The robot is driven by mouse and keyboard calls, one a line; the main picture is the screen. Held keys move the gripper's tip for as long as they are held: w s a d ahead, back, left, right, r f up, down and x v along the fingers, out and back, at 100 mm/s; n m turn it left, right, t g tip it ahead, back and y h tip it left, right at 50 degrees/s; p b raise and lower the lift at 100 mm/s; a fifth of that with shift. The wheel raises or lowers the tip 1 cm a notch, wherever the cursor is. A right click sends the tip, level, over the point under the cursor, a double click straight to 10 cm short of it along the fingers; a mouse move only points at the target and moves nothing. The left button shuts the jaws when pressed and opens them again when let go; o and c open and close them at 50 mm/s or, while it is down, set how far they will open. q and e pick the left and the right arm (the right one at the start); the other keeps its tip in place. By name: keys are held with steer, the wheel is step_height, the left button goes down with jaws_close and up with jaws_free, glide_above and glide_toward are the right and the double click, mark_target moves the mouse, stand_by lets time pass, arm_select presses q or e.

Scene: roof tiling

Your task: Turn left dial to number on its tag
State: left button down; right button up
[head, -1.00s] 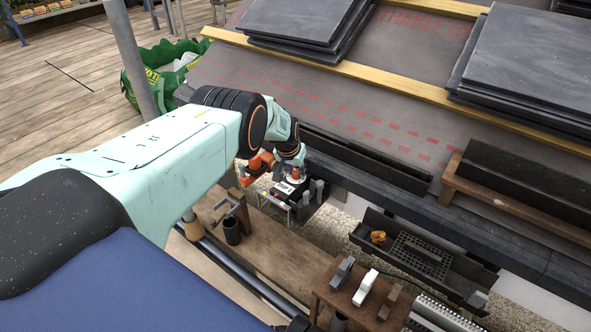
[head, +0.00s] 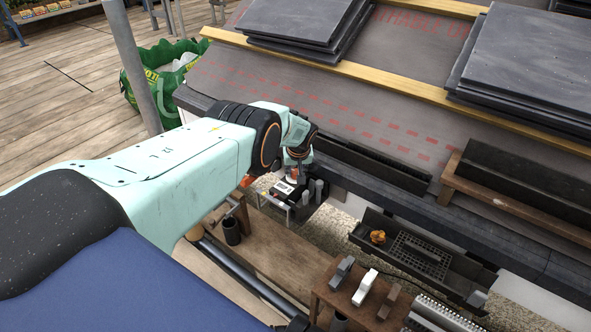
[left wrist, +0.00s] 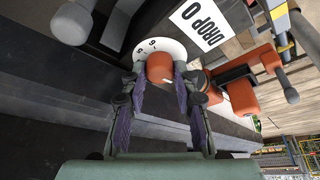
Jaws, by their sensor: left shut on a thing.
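An orange-red dial knob (left wrist: 159,67) stands on a round white scale plate (left wrist: 150,48) in the left wrist view. A few black numerals show on the plate; part of it is hidden behind the knob and fingers. My left gripper (left wrist: 160,84) is shut on the knob, one finger on each side. A white tag (left wrist: 208,24) beside it shows "DROP 0"; its end is cut off or hidden. In the head view the dark dial box (head: 309,201) sits below my left gripper (head: 293,178), and my wrist hides much of the knob. My right gripper is not seen.
Grey posts (left wrist: 73,22) stand near the dial, and another orange part (left wrist: 243,94) lies right of it. A dark tray (head: 376,255) holds a small orange item. Slate stacks (head: 307,25) lie on the roof. A wooden bench (head: 262,250) runs below the box.

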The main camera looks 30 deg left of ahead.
arm_select(q)
steer(key=shift+n+g, duration=0.4)
steer(key=shift+n, duration=0.5)
stand_by(0.4)
steer(key=c, duration=1)
jaws_free()
